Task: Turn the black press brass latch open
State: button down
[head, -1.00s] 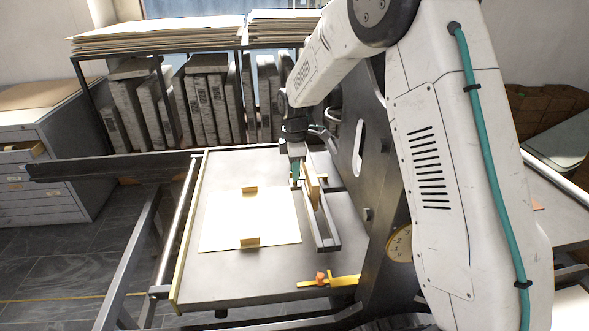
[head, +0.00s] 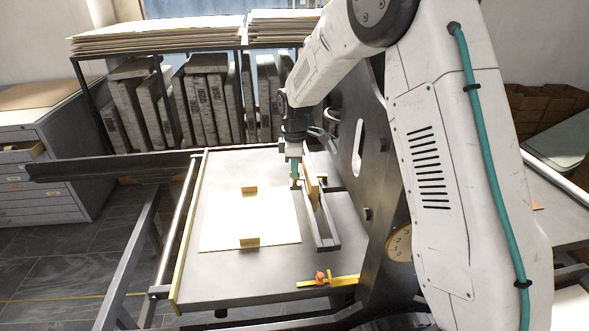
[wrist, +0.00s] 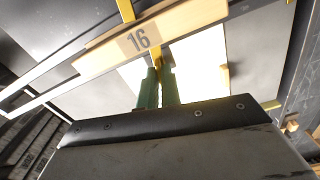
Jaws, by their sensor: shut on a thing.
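My gripper (head: 295,184) points down over the bed of the black press, just left of the upright wooden board. In the wrist view its green fingers (wrist: 158,88) are closed on a narrow brass piece, the brass latch (wrist: 157,63), which shows only a little between the fingertips. A brass strip (wrist: 126,8) shows beyond the wooden board and seems in line with it; the board hides whether they join. In the head view the gripper and arm mostly hide the latch.
The wooden board (wrist: 140,40) marked 16 stands close beside my fingers in a metal frame (head: 328,243). A yellow bar (head: 345,281) with an orange knob sits at the front right. The black side frame rises at right.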

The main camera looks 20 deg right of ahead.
jog(key=m, duration=0.4)
jog(key=shift+m, duration=0.3)
jog(key=m, duration=0.3)
jog(key=shift+m, duration=0.3)
jog(key=m, duration=0.4)
jog(key=shift+m, duration=1.7)
jog(key=shift+w, duration=0.1)
jog(key=c, duration=1.6)
grip_release()
jog(key=shift+r, duration=0.1)
